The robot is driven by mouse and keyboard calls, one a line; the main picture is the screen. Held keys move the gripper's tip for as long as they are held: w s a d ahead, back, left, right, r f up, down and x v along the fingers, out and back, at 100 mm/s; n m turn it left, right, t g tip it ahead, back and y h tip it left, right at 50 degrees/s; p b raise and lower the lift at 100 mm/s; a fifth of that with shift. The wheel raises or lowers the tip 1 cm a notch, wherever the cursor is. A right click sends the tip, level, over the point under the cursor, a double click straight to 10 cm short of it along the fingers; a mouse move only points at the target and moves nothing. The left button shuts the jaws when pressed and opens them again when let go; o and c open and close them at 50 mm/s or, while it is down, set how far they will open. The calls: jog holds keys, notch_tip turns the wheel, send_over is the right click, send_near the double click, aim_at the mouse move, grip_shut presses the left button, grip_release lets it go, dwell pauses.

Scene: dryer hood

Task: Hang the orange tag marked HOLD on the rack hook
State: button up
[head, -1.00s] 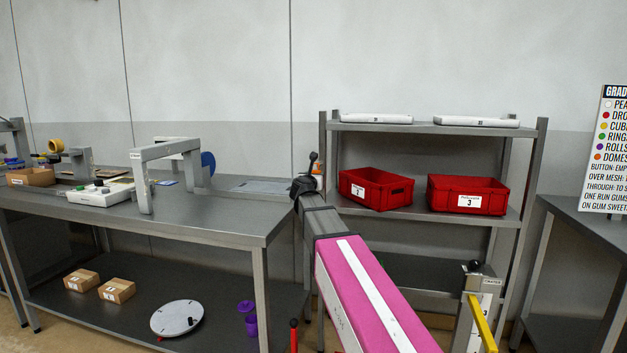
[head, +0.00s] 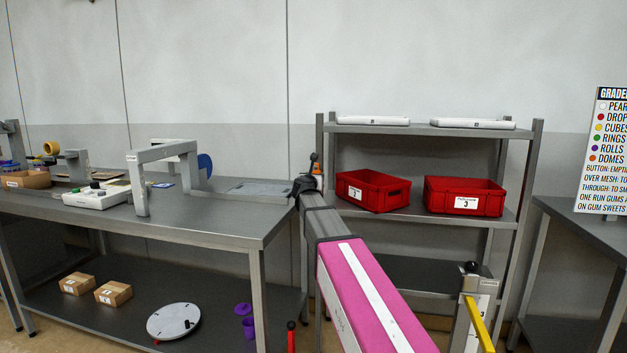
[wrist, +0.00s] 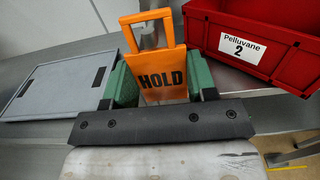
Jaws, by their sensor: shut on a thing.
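The orange tag (wrist: 160,78) marked HOLD is upright between the green finger pads of my gripper (wrist: 158,85) in the wrist view, with its square loop at the top. My gripper is shut on it. In the head view my gripper (head: 312,168) is at the far end of my arm, near the rack's left post, and only a small orange patch of the tag shows. The grey metal rack (head: 428,130) stands behind and to the right. I cannot make out the rack hook in either view.
Two red bins, numbered 2 (head: 373,190) and 3 (head: 464,196), sit on the rack's middle shelf. Bin 2 is close to the right of the tag in the wrist view. A grey panel (wrist: 55,88) lies on the workbench (head: 225,226) to the left. White trays lie on the top shelf.

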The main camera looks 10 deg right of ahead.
jog(key=shift+w+d+f, duration=0.15)
jog(key=shift+w+d, duration=0.05)
jog(key=shift+w, duration=0.3)
jog(key=shift+w+d+f, duration=0.15)
jog(key=shift+w+d, duration=0.05)
jog(key=shift+w, duration=0.35)
jog(key=shift+w+d+f, duration=0.15)
jog(key=shift+w+d, duration=0.05)
jog(key=shift+w, duration=0.3)
jog(key=o, duration=1)
jog(key=shift+s, duration=0.1)
